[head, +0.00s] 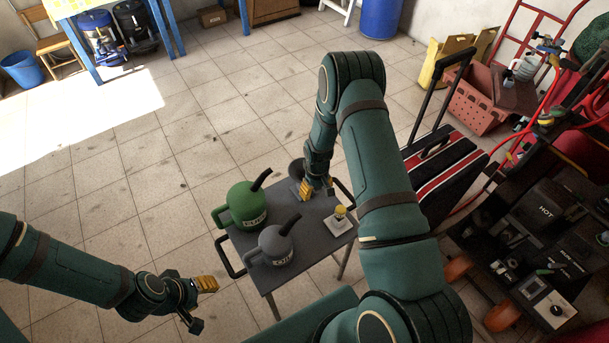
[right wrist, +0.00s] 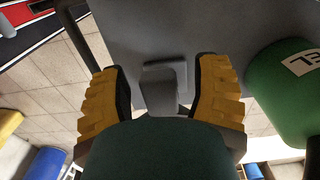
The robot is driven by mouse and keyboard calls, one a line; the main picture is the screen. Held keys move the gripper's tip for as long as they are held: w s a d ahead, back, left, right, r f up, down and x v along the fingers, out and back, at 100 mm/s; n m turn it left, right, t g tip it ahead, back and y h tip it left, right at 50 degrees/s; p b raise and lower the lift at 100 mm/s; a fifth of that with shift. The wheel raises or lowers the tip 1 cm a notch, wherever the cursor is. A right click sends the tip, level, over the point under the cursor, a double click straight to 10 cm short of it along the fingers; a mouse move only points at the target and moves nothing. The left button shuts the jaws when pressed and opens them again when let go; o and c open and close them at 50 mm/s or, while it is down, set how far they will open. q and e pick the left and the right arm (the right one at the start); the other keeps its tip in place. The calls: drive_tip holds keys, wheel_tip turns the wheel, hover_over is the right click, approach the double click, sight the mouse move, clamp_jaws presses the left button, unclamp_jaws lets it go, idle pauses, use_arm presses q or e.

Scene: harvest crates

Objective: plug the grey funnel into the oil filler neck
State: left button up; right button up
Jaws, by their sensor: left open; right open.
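The grey funnel (head: 296,170) looks like the dark, round-mouthed piece at the far side of the small grey table, partly hidden by my right gripper (head: 317,191). In the right wrist view, my right gripper (right wrist: 160,95) is open, its yellow pads on either side of a grey block-like part (right wrist: 160,86), probably of the funnel, with gaps visible. A short yellow-topped neck on a pale square plate (head: 340,225), likely the oil filler neck, stands at the table's right. My left gripper (head: 203,303) is open and empty, left of the table.
A green can (head: 240,207) and a grey can (head: 272,247), both spouted, stand on the table (head: 290,278). A black-and-red striped case (head: 445,165) and a cluttered cart (head: 535,270) stand to the right. The floor at left is mostly clear.

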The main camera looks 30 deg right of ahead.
clamp_jaws()
wheel_tip(320, 180, up, 10)
drive_tip(key=shift+r+p, duration=0.1)
drive_tip(key=shift+p, duration=0.75)
drive_tip(key=shift+r, duration=0.1)
drive_tip(key=shift+r+p, duration=1.75)
drive_tip(key=shift+r, duration=0.85)
